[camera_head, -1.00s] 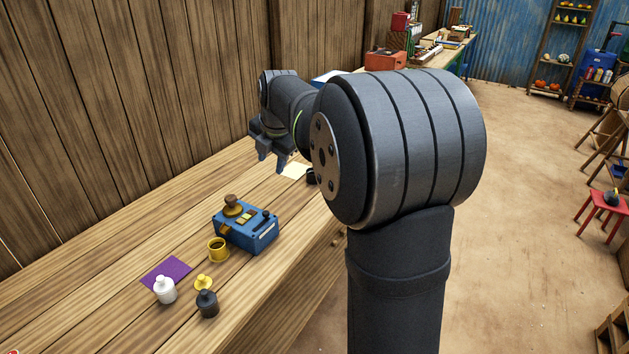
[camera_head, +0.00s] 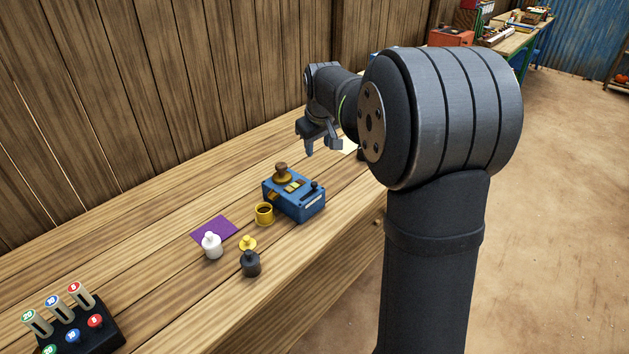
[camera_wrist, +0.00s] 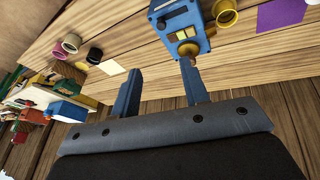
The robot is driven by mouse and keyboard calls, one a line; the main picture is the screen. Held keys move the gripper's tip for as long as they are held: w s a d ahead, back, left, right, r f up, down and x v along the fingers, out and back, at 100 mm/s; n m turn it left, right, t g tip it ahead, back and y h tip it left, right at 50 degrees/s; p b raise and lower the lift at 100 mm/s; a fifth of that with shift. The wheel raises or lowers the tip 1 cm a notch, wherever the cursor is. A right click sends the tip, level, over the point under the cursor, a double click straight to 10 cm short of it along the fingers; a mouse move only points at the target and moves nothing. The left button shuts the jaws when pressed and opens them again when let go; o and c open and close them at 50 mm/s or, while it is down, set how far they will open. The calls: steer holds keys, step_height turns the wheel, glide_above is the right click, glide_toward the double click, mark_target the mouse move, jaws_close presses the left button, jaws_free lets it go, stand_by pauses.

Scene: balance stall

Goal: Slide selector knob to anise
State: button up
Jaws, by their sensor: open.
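The blue box (camera_head: 304,206) stands on the wooden bench. It carries a brown-topped knob on a yellow base (camera_head: 282,173), small yellow patches on its top, and a black knob (camera_head: 314,187) near its right side. I cannot read any label for anise. In the wrist view the blue box (camera_wrist: 172,14) shows at the top, partly cut off. My gripper (camera_head: 322,147) is open and empty, above the bench behind the box and apart from it. In the wrist view its two fingers (camera_wrist: 160,88) are spread wide with nothing between them.
A yellow cup (camera_head: 264,214) stands beside the box. A black rack with coloured tags (camera_head: 98,337) sits front left. The wooden wall rises behind the bench.

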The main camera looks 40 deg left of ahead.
steer(key=f+m, duration=0.2)
steer(key=m, duration=0.4)
glide_toward(314, 183)
steer(key=x, duration=0.8)
steer(key=shift+f, duration=0.1)
jaws_close()
